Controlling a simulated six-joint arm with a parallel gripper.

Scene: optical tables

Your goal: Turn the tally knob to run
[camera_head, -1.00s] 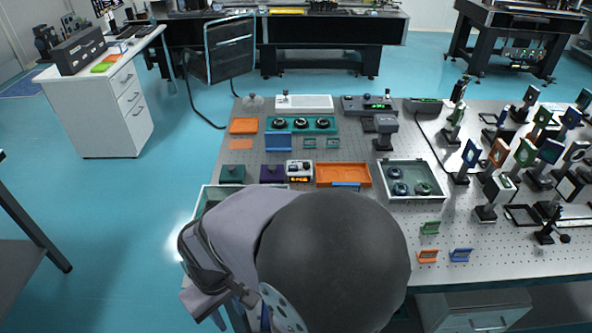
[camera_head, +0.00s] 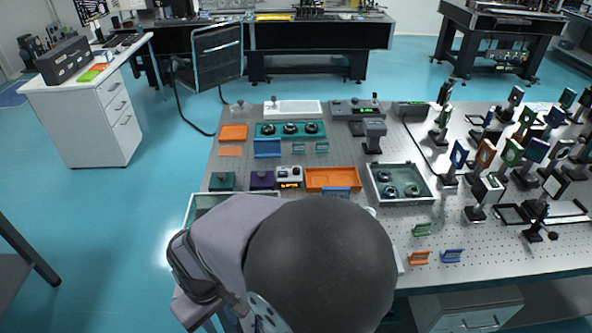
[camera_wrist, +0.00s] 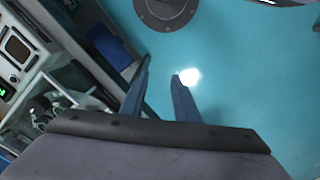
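A small white box with a lit orange display (camera_head: 289,178) stands on the optical table, with dark knob-like parts on top. A grey box with a green display (camera_head: 355,109) stands farther back and also has a small knob. I cannot read a label marking either as the tally. My gripper (camera_wrist: 160,68) shows in the wrist view with its two blue-grey fingers apart and nothing between them. It points at the teal floor, away from both boxes. In the head view my arm hides the gripper.
The perforated optical table (camera_head: 400,228) holds an orange tray (camera_head: 333,179), a grey bin of round parts (camera_head: 398,184) and a green block with black rings (camera_head: 290,129). Several upright optics crowd the right side. A white drawer cabinet (camera_head: 90,115) stands left, with open floor between.

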